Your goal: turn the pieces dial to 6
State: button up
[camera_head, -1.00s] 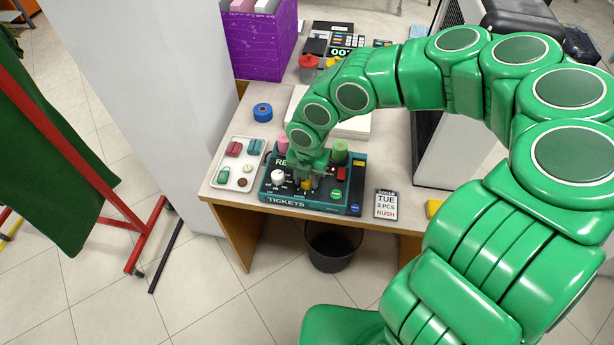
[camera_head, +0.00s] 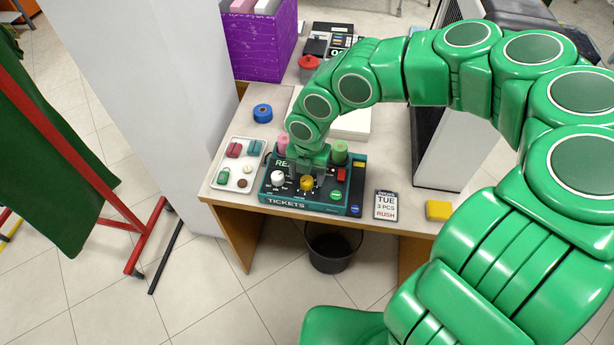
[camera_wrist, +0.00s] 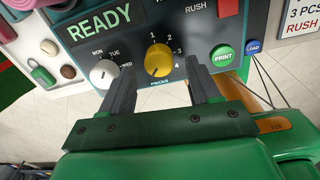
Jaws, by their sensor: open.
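The yellow pieces dial (camera_wrist: 158,59) is on the dark front panel of the green ticket machine (camera_head: 318,207), with numbers around it; 1, 2 and 4 are readable. Its pointer setting is not clear to me. It also shows in the head view (camera_head: 306,184). My gripper (camera_wrist: 162,72) is open, its two dark fingers apart on either side of the dial's near side, with nothing between them gripped. In the head view my gripper (camera_head: 308,170) is just behind the dial, above the machine.
A white day dial (camera_wrist: 103,73) is close left of the dial. A green PRINT button (camera_wrist: 222,56) and blue LOAD button (camera_wrist: 253,46) are to the right. A white tray (camera_head: 237,188) with small items, a TUE 3 PCS RUSH card (camera_head: 386,205) and a yellow block (camera_head: 438,210) flank the machine.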

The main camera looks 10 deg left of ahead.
aim_at(308, 180)
jog(key=shift+r, duration=2.8)
jog(key=shift+w, duration=0.15)
